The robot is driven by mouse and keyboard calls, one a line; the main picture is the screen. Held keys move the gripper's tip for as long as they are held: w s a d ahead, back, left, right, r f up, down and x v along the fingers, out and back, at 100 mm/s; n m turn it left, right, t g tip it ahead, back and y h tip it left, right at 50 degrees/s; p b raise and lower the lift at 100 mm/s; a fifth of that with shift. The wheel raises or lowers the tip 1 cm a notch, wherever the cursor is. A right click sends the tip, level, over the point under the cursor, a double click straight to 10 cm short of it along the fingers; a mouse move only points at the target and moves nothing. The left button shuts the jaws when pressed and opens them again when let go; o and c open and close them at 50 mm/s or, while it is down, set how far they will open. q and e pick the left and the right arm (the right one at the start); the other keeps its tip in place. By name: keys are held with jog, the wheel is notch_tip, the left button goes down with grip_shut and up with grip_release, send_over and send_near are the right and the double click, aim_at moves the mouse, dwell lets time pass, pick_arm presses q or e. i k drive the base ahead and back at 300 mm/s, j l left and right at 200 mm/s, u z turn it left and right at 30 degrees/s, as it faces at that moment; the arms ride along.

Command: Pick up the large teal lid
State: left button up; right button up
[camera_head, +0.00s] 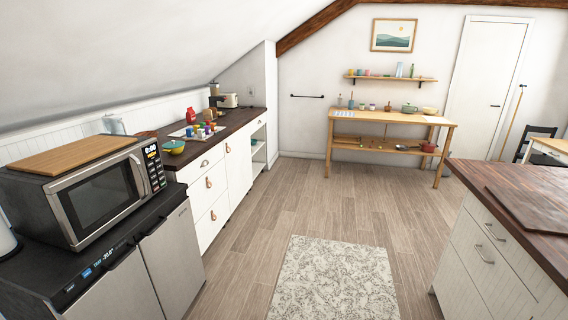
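I cannot make out a large teal lid for certain in the head view. Neither of my grippers is in view.
A microwave (98,192) with a wooden board on top stands at the near left. Colourful cups (198,131) stand on the left counter (238,117). A wooden-topped island (490,178) is at the right. The floor and rug (335,275) between are clear.

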aim_at(173, 144)
jog(key=i, duration=0.6)
jog(key=i+l+u, duration=0.1)
jog(key=i, duration=0.45)
jog(key=i+l+u, duration=0.1)
jog(key=i, duration=0.5)
jog(key=i+l, duration=0.25)
jog(key=i, duration=0.35)
